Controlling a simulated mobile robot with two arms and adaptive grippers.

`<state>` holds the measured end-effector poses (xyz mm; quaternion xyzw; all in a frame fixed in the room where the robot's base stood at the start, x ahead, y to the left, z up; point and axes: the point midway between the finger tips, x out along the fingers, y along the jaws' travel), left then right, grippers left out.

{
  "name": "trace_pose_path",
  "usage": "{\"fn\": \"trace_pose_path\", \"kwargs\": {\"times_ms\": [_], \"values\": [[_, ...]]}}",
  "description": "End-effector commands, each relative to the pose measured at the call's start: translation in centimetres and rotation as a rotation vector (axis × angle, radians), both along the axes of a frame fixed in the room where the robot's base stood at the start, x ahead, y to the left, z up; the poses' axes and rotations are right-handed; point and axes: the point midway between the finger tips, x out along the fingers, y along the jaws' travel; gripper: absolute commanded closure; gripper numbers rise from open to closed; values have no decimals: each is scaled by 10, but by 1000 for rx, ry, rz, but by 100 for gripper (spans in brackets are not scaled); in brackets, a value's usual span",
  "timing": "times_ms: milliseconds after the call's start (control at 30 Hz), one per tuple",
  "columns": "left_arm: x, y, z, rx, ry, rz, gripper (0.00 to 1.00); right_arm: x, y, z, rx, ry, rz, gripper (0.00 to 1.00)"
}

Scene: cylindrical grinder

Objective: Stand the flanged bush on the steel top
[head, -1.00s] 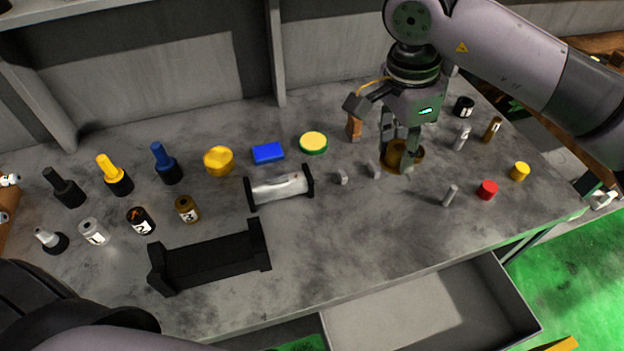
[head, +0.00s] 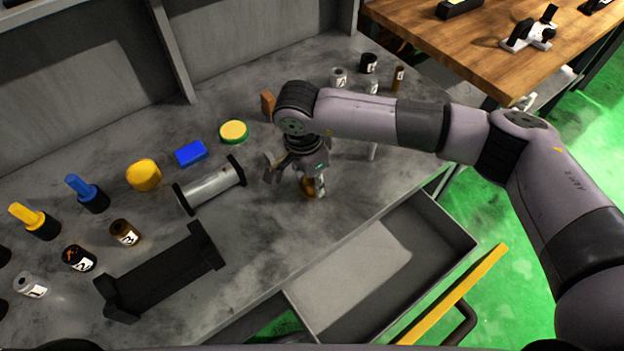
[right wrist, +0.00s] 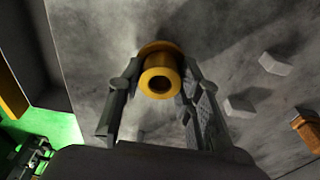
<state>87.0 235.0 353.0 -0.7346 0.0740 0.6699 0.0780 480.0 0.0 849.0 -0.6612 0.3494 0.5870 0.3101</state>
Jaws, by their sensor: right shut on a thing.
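My right gripper (head: 312,186) is shut on the flanged bush (head: 308,189), a brass-yellow ring-shaped part, over the steel top (head: 255,225) near its front edge. In the right wrist view the bush (right wrist: 160,76) sits between the two fingers (right wrist: 158,92). Its round bore faces the camera and its wider flange is at the far end, toward the steel top. The bush looks about upright. I cannot tell whether the flange touches the surface. My left gripper is out of view.
A pale cylinder in black end frames (head: 212,188) and a black cradle (head: 165,275) lie to the left. An open drawer (head: 350,280) juts out in front. Two small grey blocks (right wrist: 240,106) show in the wrist view. Bare top surrounds the bush.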

Motion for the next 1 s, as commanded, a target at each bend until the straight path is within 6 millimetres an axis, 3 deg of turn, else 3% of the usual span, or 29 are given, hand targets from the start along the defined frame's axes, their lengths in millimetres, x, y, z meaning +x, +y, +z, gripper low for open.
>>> {"fn": "trace_pose_path", "kwargs": {"times_ms": [100, 467, 500, 800, 1000], "values": [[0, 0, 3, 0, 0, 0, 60, 0, 0, -12, 0, 0, 0, 100], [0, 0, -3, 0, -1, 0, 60, 0, 0, -16, 0, -2, 1, 100], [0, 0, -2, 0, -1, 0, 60, 0, 0, -16, 0, -1, 1, 66], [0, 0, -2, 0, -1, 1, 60, 0, 0, -15, -1, -1, 0, 48], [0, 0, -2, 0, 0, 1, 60, 0, 0, -15, -1, -1, 0, 48]]}}
